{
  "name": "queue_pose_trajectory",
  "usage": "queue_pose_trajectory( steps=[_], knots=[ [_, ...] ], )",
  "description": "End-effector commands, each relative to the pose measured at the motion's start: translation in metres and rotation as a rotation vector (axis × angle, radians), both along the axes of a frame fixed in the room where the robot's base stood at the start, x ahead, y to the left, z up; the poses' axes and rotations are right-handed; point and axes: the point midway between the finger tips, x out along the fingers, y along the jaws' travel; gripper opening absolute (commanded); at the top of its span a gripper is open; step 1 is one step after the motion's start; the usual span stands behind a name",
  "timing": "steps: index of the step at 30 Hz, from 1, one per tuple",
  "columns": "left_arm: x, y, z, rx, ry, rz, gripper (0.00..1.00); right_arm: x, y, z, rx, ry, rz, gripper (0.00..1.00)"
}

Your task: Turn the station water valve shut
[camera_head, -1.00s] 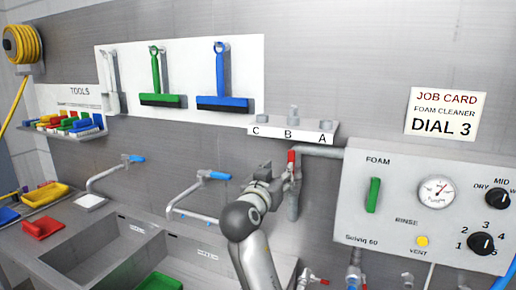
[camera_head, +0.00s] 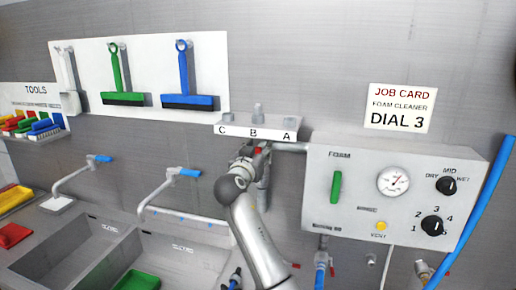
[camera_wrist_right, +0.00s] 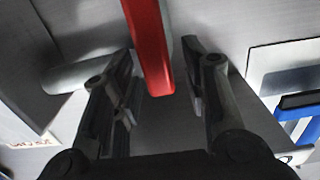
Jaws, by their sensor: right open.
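The station water valve has a red lever (camera_head: 258,151) on the pipe left of the foam panel, below the lettered shelf. In the head view my right gripper (camera_head: 256,155) is in front of it and hides most of it, so its angle is hard to tell there. In the right wrist view the red lever (camera_wrist_right: 150,45) reaches down between the two fingers of my right gripper (camera_wrist_right: 160,75). The fingers are apart, with a visible gap to the lever on the right side. My left gripper is not in view.
The grey foam panel (camera_head: 345,222) with dials and a green handle is close on the right. The shelf (camera_head: 270,133) marked C, B, A is just above the gripper. Blue-handled taps (camera_head: 190,173) and sinks (camera_head: 75,250) lie to the left. A blue hose (camera_head: 482,205) hangs at far right.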

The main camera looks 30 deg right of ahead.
Motion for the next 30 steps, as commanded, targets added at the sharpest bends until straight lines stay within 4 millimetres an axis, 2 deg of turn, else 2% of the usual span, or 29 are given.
queue_pose_trajectory(
  steps=[7, 16, 25, 30],
  knots=[
    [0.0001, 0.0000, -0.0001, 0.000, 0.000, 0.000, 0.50, 0.0003, -0.0003, -0.0002, 0.000, 0.000, 0.000, 0.40],
    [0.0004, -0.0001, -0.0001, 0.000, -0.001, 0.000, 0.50, 0.0001, 0.0000, -0.0003, 0.000, 0.000, 0.000, 0.01],
    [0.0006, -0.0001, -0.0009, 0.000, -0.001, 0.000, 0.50, 0.0004, -0.0002, -0.0007, 0.001, -0.001, 0.000, 0.00],
    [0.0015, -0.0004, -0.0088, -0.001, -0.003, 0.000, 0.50, 0.0038, -0.0040, -0.0026, 0.013, -0.014, -0.001, 0.00]
  ],
)
